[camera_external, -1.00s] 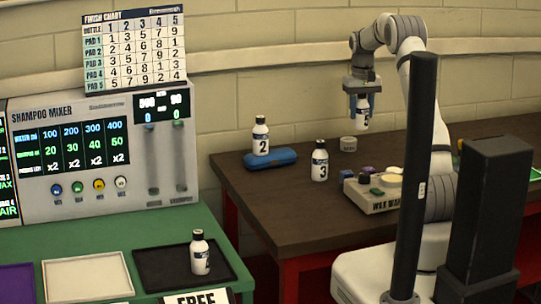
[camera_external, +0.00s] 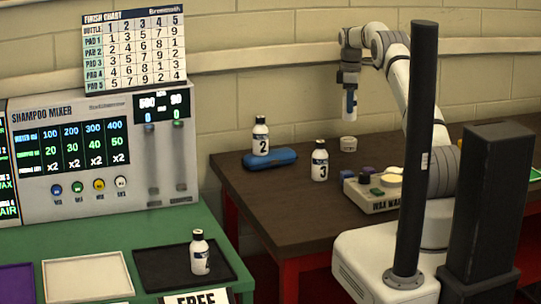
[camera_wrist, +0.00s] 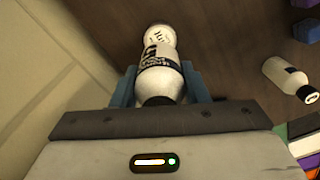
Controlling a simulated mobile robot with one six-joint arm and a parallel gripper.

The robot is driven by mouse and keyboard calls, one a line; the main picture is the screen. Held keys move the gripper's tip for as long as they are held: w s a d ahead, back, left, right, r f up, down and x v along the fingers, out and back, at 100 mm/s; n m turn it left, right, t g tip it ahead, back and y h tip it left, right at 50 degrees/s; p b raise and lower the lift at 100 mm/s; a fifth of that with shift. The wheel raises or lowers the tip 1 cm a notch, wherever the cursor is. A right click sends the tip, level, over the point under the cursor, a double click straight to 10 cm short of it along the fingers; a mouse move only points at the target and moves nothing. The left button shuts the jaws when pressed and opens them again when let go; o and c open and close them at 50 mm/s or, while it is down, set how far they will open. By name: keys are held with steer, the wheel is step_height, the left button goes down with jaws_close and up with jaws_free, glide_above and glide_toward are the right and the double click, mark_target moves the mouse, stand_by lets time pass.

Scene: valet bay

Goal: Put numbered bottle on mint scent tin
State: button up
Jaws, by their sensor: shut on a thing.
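My gripper (camera_external: 350,108) is shut on a white bottle with a dark cap, held upright in the air; the bottle (camera_wrist: 160,72) also shows between the fingers in the wrist view. Its number cannot be read. The small round white tin (camera_external: 348,143) stands on the brown table below the gripper. In the wrist view the lettered tin (camera_wrist: 160,34) shows just past the bottle's lower end, partly hidden by it. The bottle and tin look apart in the outside view, with a gap between them.
Bottle 2 (camera_external: 260,136) stands on a blue case (camera_external: 270,160). Bottle 3 (camera_external: 320,160) stands on the brown table (camera_external: 290,205). A warmer box (camera_external: 370,197) is to the right. Another bottle (camera_external: 199,253) stands on a black tray (camera_external: 160,262) on the green counter.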

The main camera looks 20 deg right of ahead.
steer(key=shift+f+p, duration=0.7)
steer(key=shift+f, duration=2.45)
steer(key=shift+f, duration=0.1)
steer(key=o, duration=1.1)
steer(key=shift+f, duration=0.1)
steer(key=shift+c, duration=0.2)
